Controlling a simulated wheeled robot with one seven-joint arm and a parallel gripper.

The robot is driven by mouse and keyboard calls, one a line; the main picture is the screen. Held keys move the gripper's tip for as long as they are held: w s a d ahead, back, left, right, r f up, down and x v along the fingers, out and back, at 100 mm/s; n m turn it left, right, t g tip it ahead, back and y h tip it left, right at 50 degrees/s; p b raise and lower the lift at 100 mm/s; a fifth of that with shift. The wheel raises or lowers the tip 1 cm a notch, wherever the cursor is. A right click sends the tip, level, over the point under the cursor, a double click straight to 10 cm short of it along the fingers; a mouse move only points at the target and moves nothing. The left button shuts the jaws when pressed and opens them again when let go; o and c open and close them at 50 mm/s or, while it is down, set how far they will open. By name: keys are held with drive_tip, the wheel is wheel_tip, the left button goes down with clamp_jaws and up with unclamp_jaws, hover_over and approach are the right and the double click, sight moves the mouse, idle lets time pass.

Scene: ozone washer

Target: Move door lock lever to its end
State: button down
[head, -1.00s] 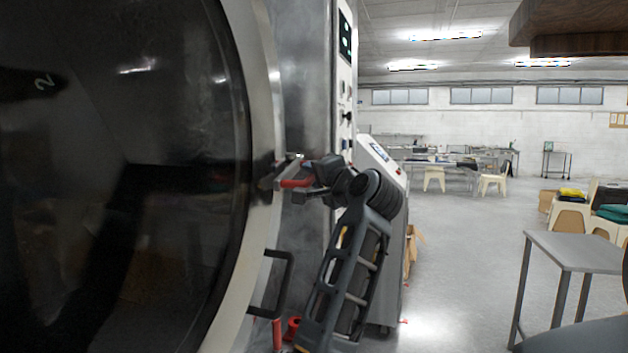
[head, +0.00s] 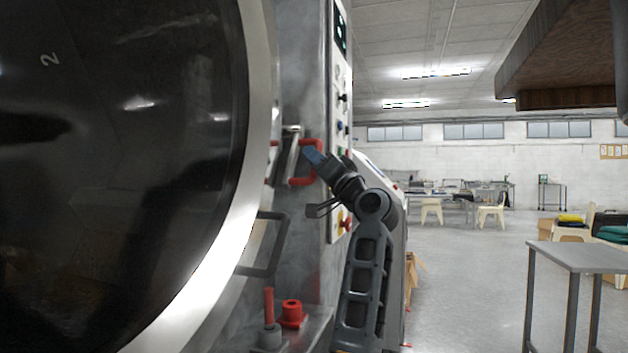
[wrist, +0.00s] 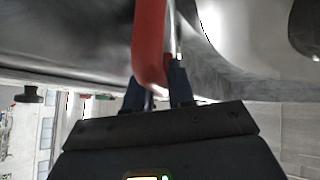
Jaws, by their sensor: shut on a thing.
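The door lock lever (head: 301,182) is a red, bent bar on the metal latch at the right rim of the big round washer door (head: 130,180). In the head view my gripper (head: 312,157) reaches it from the right, with its fingertips at the red bar. In the wrist view the red lever (wrist: 149,45) runs down between the two dark fingers of my gripper (wrist: 158,92), which is shut on it. The fingers partly hide the lever's lower end.
A grey door handle (head: 264,268) sticks out below the lever. A red knob (head: 291,312) and an upright red pin (head: 268,303) stand below it. The control panel (head: 341,120) is just right of my gripper. A grey table (head: 580,257) stands at right; open floor lies between.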

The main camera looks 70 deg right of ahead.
drive_tip(key=d+n+t+y+b, duration=0.1)
drive_tip(key=n+y+b, duration=0.1)
drive_tip(key=n+b, duration=0.2)
drive_tip(key=d+f+n+t+y+b, duration=0.1)
drive_tip(key=d+n+t+y+b, duration=0.1)
drive_tip(key=b, duration=0.5)
drive_tip(key=d+n+t+y+b, duration=0.1)
drive_tip(key=n+t+y+b, duration=0.1)
drive_tip(key=n+y+b, duration=0.2)
drive_tip(key=shift+w+d+f+n+b, duration=0.1)
drive_tip(key=shift+d+f+n+b, duration=0.05)
drive_tip(key=shift+n+b, duration=0.4)
drive_tip(key=shift+w+d+f+n+b, duration=0.1)
drive_tip(key=shift+d+n+b, duration=0.05)
drive_tip(key=shift+n+b, duration=0.35)
drive_tip(key=shift+r+y, duration=0.1)
drive_tip(key=shift+y, duration=0.3)
drive_tip(key=c, duration=1.1)
unclamp_jaws()
drive_tip(key=shift+d, duration=0.1)
drive_tip(key=shift+o, duration=0.2)
